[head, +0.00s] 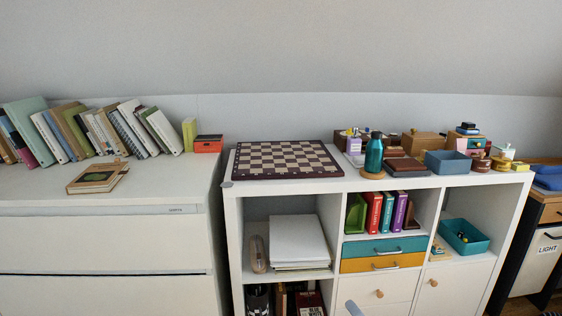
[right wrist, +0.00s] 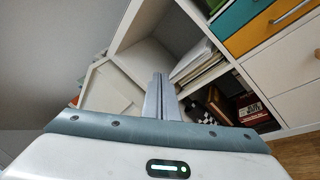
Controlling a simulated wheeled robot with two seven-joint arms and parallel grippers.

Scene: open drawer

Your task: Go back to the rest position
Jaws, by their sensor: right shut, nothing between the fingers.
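Only the tip of my right gripper (head: 353,308) shows at the bottom edge of the head view, in front of the white drawer (head: 395,288) with a wooden knob. In the right wrist view my right gripper (right wrist: 160,85) has its two fingers together with nothing between them. It points toward the white shelf unit (right wrist: 135,35). The teal drawer (head: 385,248) and the orange drawer (head: 384,263) look shut. They also show at the top right of the wrist view, apart from the fingers. My left gripper is not in view.
A chessboard (head: 285,159), a teal bottle (head: 374,155) and several boxes stand on the shelf unit. A white dresser (head: 105,240) with leaning books is at the left. A teal bin (head: 464,237) and stacked paper (head: 298,241) sit in compartments. Wooden floor (right wrist: 298,155) shows at the right.

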